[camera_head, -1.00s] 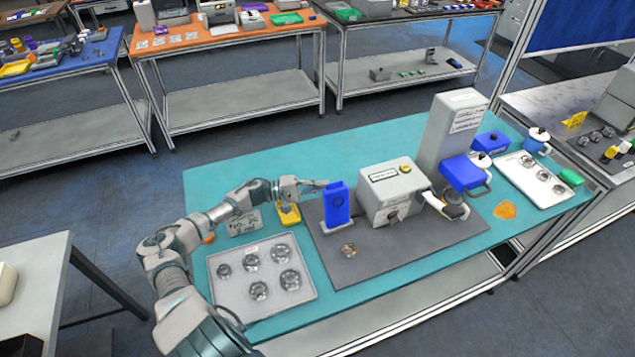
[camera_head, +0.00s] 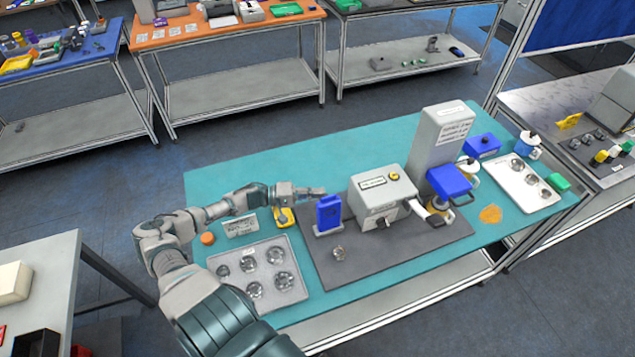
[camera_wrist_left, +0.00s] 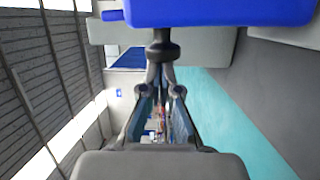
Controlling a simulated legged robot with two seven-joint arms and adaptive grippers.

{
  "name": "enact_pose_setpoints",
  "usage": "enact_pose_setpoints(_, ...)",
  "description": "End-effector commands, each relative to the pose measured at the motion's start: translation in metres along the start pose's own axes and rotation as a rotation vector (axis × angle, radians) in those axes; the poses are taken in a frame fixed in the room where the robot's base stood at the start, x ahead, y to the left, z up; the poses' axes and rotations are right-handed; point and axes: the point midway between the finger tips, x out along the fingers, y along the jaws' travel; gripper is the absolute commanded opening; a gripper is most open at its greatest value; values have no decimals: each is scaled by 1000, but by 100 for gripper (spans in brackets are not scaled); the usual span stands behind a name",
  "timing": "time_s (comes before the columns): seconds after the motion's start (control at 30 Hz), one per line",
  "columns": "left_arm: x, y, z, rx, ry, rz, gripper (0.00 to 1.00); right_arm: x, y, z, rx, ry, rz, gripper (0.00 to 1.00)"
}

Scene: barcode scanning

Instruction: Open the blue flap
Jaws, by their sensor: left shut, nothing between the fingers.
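An upright blue piece (camera_head: 328,213) stands on the grey mat, left of a grey box-shaped device (camera_head: 382,194). I take it for the flap, but cannot tell whether it is open. My left gripper (camera_head: 318,191) is shut and empty at its upper edge, reaching in from the left; I cannot tell whether they touch. In the left wrist view my shut fingers (camera_wrist_left: 163,45) point up toward a blue surface (camera_wrist_left: 220,10) that crosses the top edge. Another blue part with a handle (camera_head: 450,182) sits at the tall grey column. My right gripper is not in view.
A light tray (camera_head: 293,290) with several round metal parts lies front left. A yellow object (camera_head: 284,217) and a small sign (camera_head: 240,227) stand near my left arm. A second tray (camera_head: 535,200) is at right. The teal table (camera_head: 310,155) is clear at the back.

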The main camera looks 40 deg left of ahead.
Motion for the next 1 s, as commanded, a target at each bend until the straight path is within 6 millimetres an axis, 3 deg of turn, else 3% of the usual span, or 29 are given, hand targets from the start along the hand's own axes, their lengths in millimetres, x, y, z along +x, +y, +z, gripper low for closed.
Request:
enact_pose_setpoints(0.5,-7,-4,-2,-6,0,-2,0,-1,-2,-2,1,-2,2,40)
enact_pose_setpoints(1.0,-97,-5,-1,-6,0,-7,0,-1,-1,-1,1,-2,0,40)
